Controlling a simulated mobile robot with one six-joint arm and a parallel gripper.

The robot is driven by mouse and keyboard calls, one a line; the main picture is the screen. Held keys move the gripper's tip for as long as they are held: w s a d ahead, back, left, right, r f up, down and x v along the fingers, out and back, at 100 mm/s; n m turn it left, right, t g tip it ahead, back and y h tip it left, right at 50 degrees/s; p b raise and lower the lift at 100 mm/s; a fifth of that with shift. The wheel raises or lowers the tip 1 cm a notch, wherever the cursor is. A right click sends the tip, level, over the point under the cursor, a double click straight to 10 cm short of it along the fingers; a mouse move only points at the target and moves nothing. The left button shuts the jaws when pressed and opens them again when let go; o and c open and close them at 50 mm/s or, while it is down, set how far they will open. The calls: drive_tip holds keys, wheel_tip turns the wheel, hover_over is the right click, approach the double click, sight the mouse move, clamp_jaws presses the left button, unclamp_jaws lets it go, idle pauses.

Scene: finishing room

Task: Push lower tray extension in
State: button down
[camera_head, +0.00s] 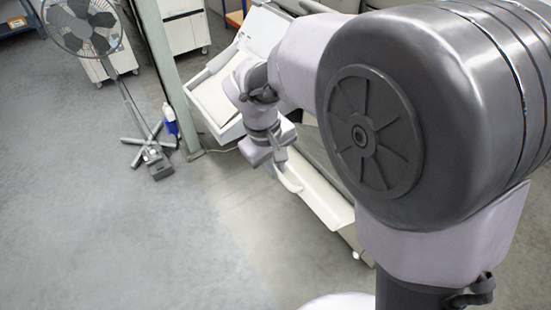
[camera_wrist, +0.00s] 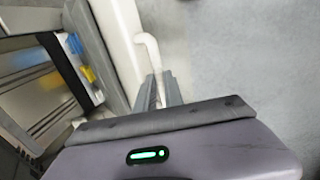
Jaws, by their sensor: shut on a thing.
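The lower tray extension (camera_head: 325,197) is a long pale panel low on the front of the white machine, partly hidden behind my arm. Its white handle (camera_head: 290,181) sticks out at the near left end. My gripper (camera_head: 280,163) is at that handle, with its fingers pointing down. In the wrist view the handle (camera_wrist: 152,50) is a bent white bar that runs down between the two grey fingertips of my gripper (camera_wrist: 160,88). My gripper is shut on the handle. The tray's white edge (camera_wrist: 122,45) lies just left of the fingers.
An upper sloping tray (camera_head: 215,100) is on the machine above. A green post (camera_head: 165,75), a standing fan (camera_head: 90,35) and a blue-and-white bottle (camera_head: 170,122) are at the left. The grey floor (camera_head: 130,240) in front is clear.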

sight(309, 173)
idle(0.8)
drive_tip(key=w+d+f, duration=0.2)
drive_tip(key=d, duration=0.1)
drive_tip(key=w+d+f+b, duration=0.1)
drive_tip(key=w+d+f, duration=0.1)
drive_tip(key=d+f, duration=0.1)
drive_tip(key=w+d+f+b, duration=0.1)
drive_tip(key=w+d+f, duration=0.1)
drive_tip(key=d, duration=0.1)
drive_tip(key=shift+f, duration=0.4)
drive_tip(key=c, duration=1.8)
unclamp_jaws()
drive_tip(key=shift+s, duration=0.1)
drive_tip(key=o, duration=0.3)
drive_tip(key=shift+w+d+f, duration=0.1)
drive_tip(key=shift+w, duration=0.1)
drive_tip(key=shift+o, duration=0.2)
drive_tip(key=shift+s, duration=0.1)
wheel_tip(309, 173, up, 17)
drive_tip(key=s+a+p, duration=0.1)
drive_tip(key=a+p, duration=0.1)
drive_tip(key=p, duration=0.2)
drive_tip(key=shift+s+a, duration=0.4)
